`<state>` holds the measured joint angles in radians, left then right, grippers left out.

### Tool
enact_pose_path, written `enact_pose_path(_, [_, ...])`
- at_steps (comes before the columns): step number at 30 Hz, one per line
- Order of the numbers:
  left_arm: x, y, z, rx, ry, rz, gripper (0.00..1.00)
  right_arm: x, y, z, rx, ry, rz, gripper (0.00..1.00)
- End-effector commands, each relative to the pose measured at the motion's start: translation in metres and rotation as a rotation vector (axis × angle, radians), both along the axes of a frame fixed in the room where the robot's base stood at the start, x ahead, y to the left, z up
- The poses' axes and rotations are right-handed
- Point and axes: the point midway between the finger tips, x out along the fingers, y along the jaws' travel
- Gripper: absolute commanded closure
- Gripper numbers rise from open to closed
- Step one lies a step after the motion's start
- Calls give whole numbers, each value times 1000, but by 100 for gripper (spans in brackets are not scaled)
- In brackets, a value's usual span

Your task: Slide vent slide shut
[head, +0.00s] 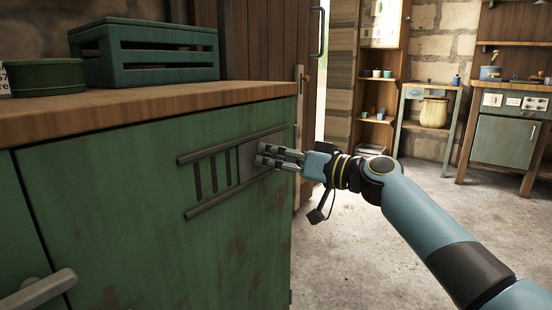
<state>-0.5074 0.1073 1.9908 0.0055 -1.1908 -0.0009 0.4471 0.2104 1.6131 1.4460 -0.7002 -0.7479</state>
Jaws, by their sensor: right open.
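The vent slide (250,160) is a grey plate between two horizontal rails on the green cabinet's side. It sits toward the right end of the rails. Several dark vertical vent slots (206,175) show uncovered to its left. My right gripper (262,155) is at the plate, its fingertips over the plate's right part. Its jaws are open. The fingers hide part of the plate, and I cannot tell if they touch it. My left gripper is not in view.
The green cabinet (130,215) has a wooden top (130,108) bearing a blue slatted crate (150,52) and a round green tin (45,76). A grey handle (38,291) juts out at lower left. Open floor (345,245) lies right of the cabinet.

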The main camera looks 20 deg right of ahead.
Motion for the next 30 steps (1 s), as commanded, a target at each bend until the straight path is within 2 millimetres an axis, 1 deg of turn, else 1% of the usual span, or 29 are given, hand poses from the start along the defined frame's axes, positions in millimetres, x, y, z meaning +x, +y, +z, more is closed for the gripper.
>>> enact_pose_path(2, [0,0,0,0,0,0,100,0,0,0,0,0,0,55])
enact_pose_path(12, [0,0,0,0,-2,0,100,0,0,0,0,0,0,100])
enact_pose_path(23, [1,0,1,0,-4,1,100,-2,1,0,0,0,0,100])
enact_pose_path(26, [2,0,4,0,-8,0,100,-10,12,0,3,1,3,100])
enact_pose_path(27, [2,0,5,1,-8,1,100,-16,20,1,4,0,3,100])
enact_pose_path(30, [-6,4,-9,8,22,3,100,-33,42,1,6,0,3,100])
